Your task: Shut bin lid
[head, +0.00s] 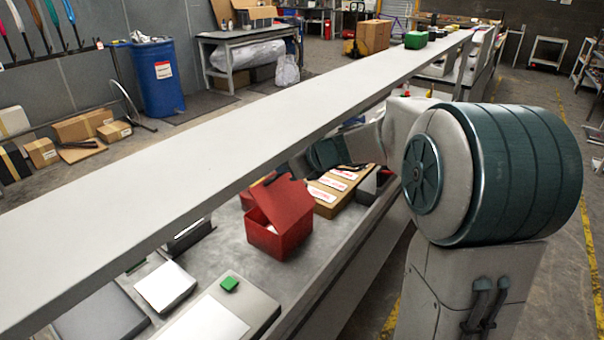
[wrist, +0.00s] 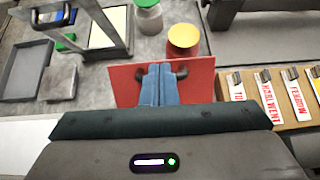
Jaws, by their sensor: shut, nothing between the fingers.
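The red bin (head: 278,237) stands on the grey bench below the long shelf in the head view. Its red lid (head: 284,201) is raised at a slant, so the bin is partly open. In the wrist view the lid (wrist: 198,80) shows as a flat red panel. My gripper (wrist: 159,70) has its two blue fingers together and empty, in front of the panel; I cannot tell whether they touch it. The bin's inside is hidden in the wrist view. The shelf hides most of my gripper in the head view.
A long grey shelf (head: 230,125) runs above the bench. A wooden box with labelled slots (wrist: 285,98) stands to the bin's right. A red and yellow tub (wrist: 183,40) and a pale jar (wrist: 148,18) stand beyond the lid. A grey tray (wrist: 25,70) lies left.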

